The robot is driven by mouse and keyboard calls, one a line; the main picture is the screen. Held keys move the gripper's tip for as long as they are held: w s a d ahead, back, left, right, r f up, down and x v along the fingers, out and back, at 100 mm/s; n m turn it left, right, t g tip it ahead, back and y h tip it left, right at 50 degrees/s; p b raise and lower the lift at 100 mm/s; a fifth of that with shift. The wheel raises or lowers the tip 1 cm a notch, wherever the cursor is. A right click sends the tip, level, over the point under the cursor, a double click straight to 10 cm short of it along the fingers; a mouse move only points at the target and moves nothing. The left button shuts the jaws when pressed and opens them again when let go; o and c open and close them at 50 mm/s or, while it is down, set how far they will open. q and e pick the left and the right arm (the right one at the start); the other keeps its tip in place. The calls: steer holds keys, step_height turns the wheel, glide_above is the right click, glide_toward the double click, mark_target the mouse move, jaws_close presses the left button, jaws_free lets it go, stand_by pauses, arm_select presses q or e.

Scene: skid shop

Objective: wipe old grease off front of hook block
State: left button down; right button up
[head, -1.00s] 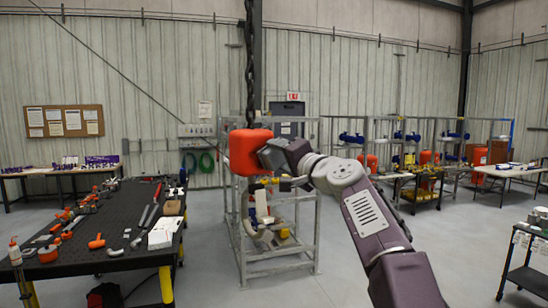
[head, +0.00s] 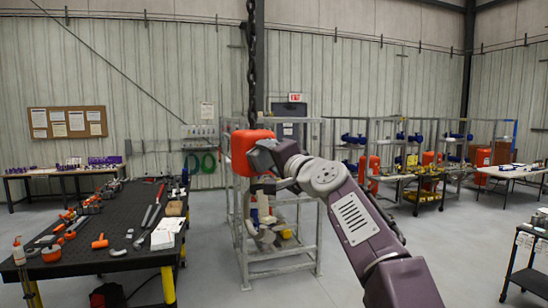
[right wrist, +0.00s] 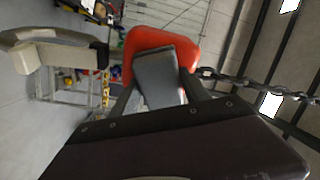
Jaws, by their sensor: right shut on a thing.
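The hook block (head: 240,151) is an orange-red rounded block hanging from a dark chain in the head view, with its pale hook (head: 263,236) below. In the right wrist view the block (right wrist: 185,42) is straight ahead, and the hook (right wrist: 50,50) shows at the left. My right gripper (head: 263,156) is at the right part of the block's front. It is shut on a grey flat piece (right wrist: 160,80), likely the wiping cloth, which overlaps the block's face; exact contact is hard to tell. Grease is not clearly visible. My left gripper is not in view.
A grey metal frame (head: 318,240) stands behind the block. A black workbench (head: 100,255) with several tools is at the left. The chain (head: 251,80) runs up from the block. A dark cart (head: 520,278) stands at the right edge; the floor between is clear.

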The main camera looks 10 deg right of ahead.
mark_target(257, 158)
steer(key=shift+s+a, duration=0.2)
steer(key=shift+a, duration=0.35)
steer(key=shift+s+a, duration=0.25)
steer(key=shift+a, duration=0.45)
steer(key=shift+s+a, duration=0.2)
steer(key=shift+a, duration=0.45)
steer(key=shift+d+r+p, duration=0.1)
steer(key=shift+r+p, duration=0.05)
steer(key=shift+p, duration=0.2)
steer(key=shift+w+d+b, duration=0.3)
steer(key=shift+d+b, duration=0.1)
steer(key=shift+d, duration=0.35)
steer(key=shift+w+d, duration=0.2)
steer(key=shift+d, duration=0.35)
steer(key=shift+w+d, duration=0.15)
steer(key=shift+d, duration=0.4)
steer(key=shift+w+d, duration=0.25)
steer(key=shift+d, duration=0.35)
steer(key=shift+w+d, duration=0.25)
steer(key=shift+d, duration=0.35)
steer(key=shift+w+d, duration=0.2)
steer(key=shift+d, duration=0.35)
steer(key=shift+a, duration=0.1)
